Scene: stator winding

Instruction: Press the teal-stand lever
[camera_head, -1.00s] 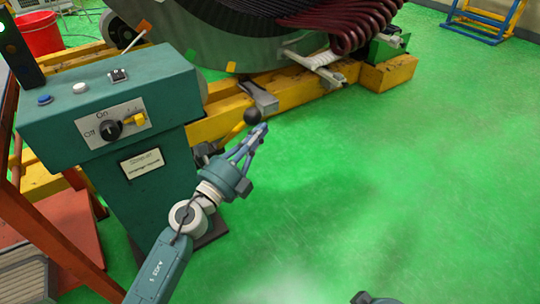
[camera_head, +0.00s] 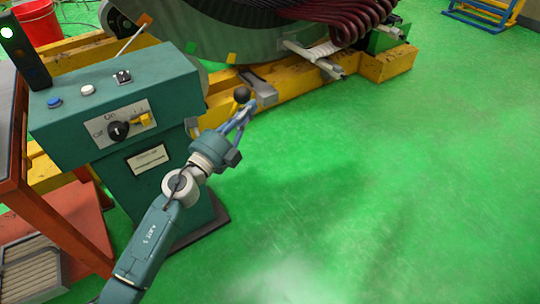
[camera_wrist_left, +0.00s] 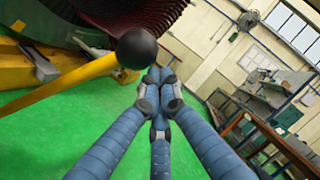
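The teal stand (camera_head: 115,90) is at the left in the head view, with a dial, buttons and a small yellow switch. Its lever ends in a black ball knob (camera_head: 242,95), right of the stand. In the left wrist view the knob (camera_wrist_left: 137,48) sits on a yellow rod (camera_wrist_left: 60,83) that rises from the left. My left gripper (camera_head: 251,104) is just beside the knob, on its lower right. Its blue fingers (camera_wrist_left: 160,77) meet at the tips with nothing between them. The knob is outside the fingers; I cannot tell whether they touch. My right gripper is out of view.
The large stator (camera_head: 225,38) with dark red coils rests on yellow beams (camera_head: 290,85) behind the lever. An orange-framed table (camera_head: 15,130) stands at the left edge, and a red bucket (camera_head: 38,25) at the back left. The green floor (camera_head: 400,180) to the right is clear.

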